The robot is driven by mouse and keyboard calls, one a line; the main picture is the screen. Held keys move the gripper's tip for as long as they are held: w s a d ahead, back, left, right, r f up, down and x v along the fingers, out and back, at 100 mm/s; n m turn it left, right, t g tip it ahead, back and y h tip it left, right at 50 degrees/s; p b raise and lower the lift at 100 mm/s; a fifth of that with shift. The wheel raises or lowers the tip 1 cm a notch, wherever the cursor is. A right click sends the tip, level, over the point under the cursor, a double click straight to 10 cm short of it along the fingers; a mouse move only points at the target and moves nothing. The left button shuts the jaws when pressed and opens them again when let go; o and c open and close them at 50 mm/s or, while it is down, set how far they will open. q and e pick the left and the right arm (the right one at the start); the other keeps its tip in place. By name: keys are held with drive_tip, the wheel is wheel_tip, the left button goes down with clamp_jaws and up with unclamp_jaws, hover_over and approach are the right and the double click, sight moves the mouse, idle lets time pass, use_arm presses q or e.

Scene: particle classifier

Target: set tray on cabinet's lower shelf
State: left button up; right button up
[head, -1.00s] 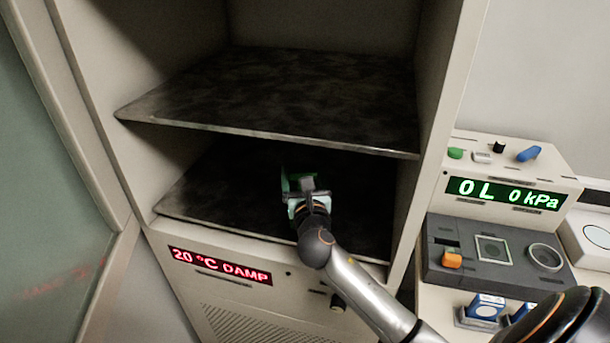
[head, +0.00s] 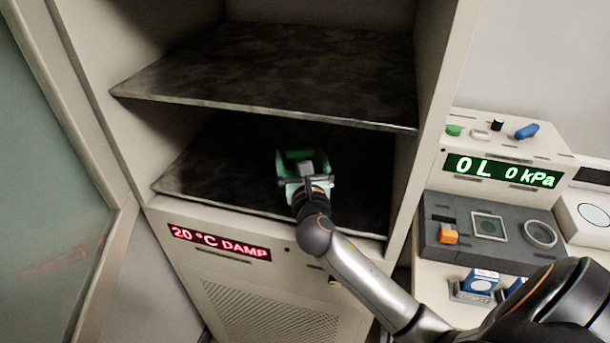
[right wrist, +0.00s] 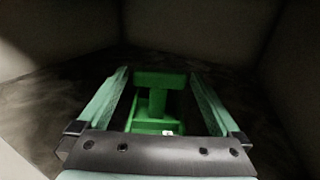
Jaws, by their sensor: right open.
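The small green tray (head: 287,158) is inside the cabinet, in the space over the dark lower shelf (head: 215,170). It appears to rest on that shelf, though its underside is hidden. My right gripper (head: 303,170) reaches in from the front and is open around the tray's near part. In the right wrist view the green tray (right wrist: 155,125) shows between the two pale green fingers of the right gripper (right wrist: 160,85). My left gripper is not in view.
The dark upper shelf (head: 270,65) hangs above my right gripper. The cabinet's right side wall (head: 432,110) stands beside my arm, and an open glass door (head: 45,190) is at left. A bench with a display unit (head: 505,168) and a grey fixture block (head: 485,232) is at right.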

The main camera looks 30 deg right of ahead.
drive_tip(key=v, duration=0.9)
drive_tip(key=shift+s+a+b, duration=0.1)
drive_tip(key=shift+s+b, duration=0.2)
drive_tip(key=shift+s, duration=0.05)
